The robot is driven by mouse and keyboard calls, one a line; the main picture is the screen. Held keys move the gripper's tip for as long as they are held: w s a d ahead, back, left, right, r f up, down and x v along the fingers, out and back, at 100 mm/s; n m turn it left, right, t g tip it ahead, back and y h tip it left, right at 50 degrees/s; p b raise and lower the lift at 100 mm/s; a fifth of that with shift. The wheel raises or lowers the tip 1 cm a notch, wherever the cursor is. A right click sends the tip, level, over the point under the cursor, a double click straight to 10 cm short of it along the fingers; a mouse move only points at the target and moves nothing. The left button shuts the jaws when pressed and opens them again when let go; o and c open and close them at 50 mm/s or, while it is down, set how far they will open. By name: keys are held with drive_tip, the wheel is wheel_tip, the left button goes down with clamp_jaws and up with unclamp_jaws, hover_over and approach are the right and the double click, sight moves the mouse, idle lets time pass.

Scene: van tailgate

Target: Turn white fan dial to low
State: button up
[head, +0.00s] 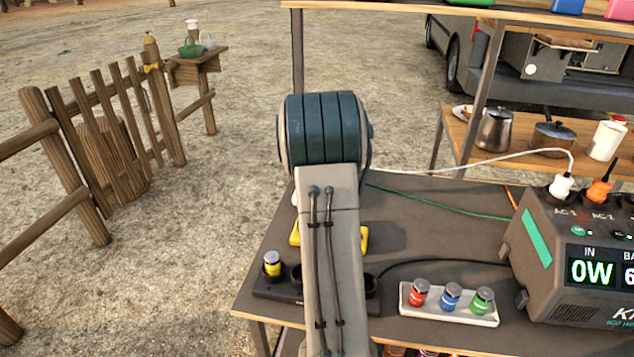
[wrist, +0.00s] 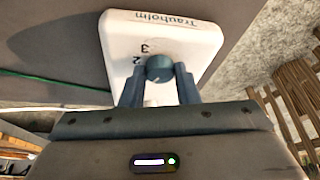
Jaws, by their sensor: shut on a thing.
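In the wrist view the white fan's base (wrist: 120,40) shows with the name Trauholm and the numbers 3 and 2 printed on it. Its round blue-grey dial (wrist: 159,67) sits between the fingers of my gripper (wrist: 158,78), which is shut on it. The fingers hide part of the dial's surroundings, and other setting marks do not show. I cannot tell clearly which number the dial points to. In the head view my own arm hides my gripper, the dial and almost all of the fan.
The dark table (head: 430,225) holds a power station (head: 541,240) at right and a white tray (head: 450,313) with red, blue and green-banded jars. A yellow-banded jar (head: 272,264) stands in a dark holder. A green cable (head: 445,205) crosses the table. A wooden fence (head: 100,130) stands left.

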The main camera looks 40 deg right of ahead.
drive_tip(key=shift+a+m+g+h+p, duration=0.1)
drive_tip(key=shift+m+g+h+p, duration=0.25)
drive_tip(key=shift+m, duration=0.75)
drive_tip(key=o, duration=1)
drive_tip(key=shift+r, duration=0.15)
drive_tip(key=p+v, duration=0.1)
drive_tip(key=v, duration=1.2)
drive_tip(key=shift+s+a+r, duration=0.1)
drive_tip(key=shift+r, duration=0.15)
